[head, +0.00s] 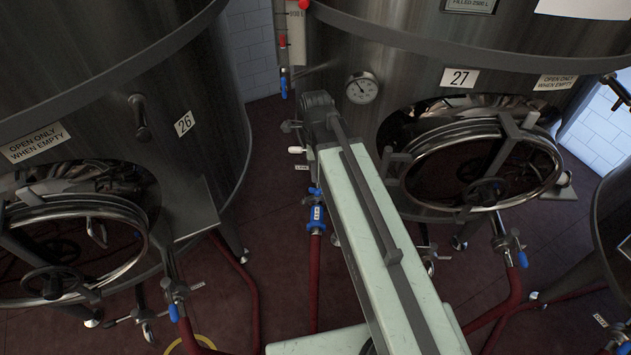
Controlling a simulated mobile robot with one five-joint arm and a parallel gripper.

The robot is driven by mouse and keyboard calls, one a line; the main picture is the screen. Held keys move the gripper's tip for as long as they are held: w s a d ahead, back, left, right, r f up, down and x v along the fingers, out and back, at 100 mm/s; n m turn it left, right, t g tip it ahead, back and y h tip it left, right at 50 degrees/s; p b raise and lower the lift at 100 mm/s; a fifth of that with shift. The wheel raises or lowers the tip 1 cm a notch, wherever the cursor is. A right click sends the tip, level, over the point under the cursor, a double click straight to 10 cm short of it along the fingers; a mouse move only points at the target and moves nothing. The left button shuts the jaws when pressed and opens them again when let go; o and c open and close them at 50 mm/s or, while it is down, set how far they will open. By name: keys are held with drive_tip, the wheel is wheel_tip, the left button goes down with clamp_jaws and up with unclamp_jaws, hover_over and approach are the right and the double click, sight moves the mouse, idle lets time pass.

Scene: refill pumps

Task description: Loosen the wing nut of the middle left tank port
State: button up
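Tank 27 (395,145) stands in the middle, and tank 26 (205,85) stands at the left. A blue-handled valve with a red hose (316,222) sits just left of my arm, low by tank 27. Another valve (172,288) with a blue handle and hose is below tank 26, and a third (510,250) is below the right of tank 27. I cannot make out which fitting is the middle left port, and no wing nut is clear at this size. My pale arm reaches up the middle and covers part of tank 27's lower left. My gripper's fingers are not visible.
Round hatches with handwheels stick out of tank 26 (130,205) and tank 27 (545,165). A gauge (361,88) and a sight tube (283,50) are near my arm. A third tank (612,225) is cut off at the right. Red hoses cross the dark red floor (275,225).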

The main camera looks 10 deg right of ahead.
sight(316, 188)
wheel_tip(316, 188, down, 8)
drive_tip(key=b, duration=0.8)
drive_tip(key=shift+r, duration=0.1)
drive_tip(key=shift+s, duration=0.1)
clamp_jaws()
